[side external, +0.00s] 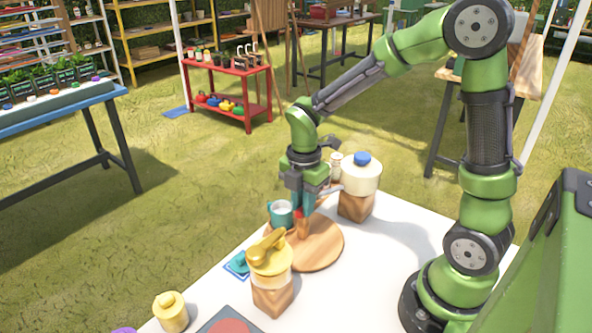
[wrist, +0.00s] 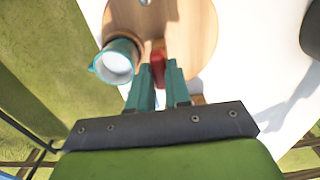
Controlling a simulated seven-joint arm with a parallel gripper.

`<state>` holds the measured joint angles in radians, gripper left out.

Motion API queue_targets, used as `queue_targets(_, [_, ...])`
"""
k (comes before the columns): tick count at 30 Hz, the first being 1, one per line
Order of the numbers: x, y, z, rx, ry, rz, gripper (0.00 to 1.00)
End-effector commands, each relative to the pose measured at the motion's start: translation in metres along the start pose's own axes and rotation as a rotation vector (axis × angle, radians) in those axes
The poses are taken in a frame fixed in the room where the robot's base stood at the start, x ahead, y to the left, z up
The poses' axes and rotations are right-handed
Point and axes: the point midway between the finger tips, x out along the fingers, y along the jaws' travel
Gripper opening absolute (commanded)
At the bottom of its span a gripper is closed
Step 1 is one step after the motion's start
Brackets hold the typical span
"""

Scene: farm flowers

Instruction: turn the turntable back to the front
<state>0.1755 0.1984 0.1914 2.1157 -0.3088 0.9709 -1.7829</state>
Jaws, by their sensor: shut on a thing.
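The turntable (side external: 320,245) is a round wooden disc lying on the white table; it also shows in the wrist view (wrist: 195,30). A red upright peg (side external: 303,226) stands on it, and its top shows in the wrist view (wrist: 157,66). My gripper (side external: 304,208) points down over the disc, its teal fingers (wrist: 158,80) shut on the red peg. A teal mug (side external: 280,214) with white contents is on the left part of the disc, close beside the fingers; it is also left of them in the wrist view (wrist: 118,62). The fingers partly cover the peg.
A white jar with a blue knob (side external: 361,174) stands on a wooden block behind the disc. A yellow-lidded container (side external: 270,260) on another block stands in front. A small yellow pot (side external: 170,312) and a blue mat (side external: 238,265) are near the left edge. The table right of the disc is clear.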

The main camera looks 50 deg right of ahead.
Motion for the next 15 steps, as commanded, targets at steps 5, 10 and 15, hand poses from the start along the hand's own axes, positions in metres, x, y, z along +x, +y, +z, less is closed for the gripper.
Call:
queue_targets(5, [-0.0013, 0.0003, -0.0003, 0.002, 0.000, 0.002, 0.41])
queue_targets(10, [-0.0007, 0.0001, -0.0002, 0.001, 0.000, 0.001, 0.44])
queue_targets(15, [-0.0026, 0.0003, -0.0001, 0.001, 0.000, 0.001, 0.44])
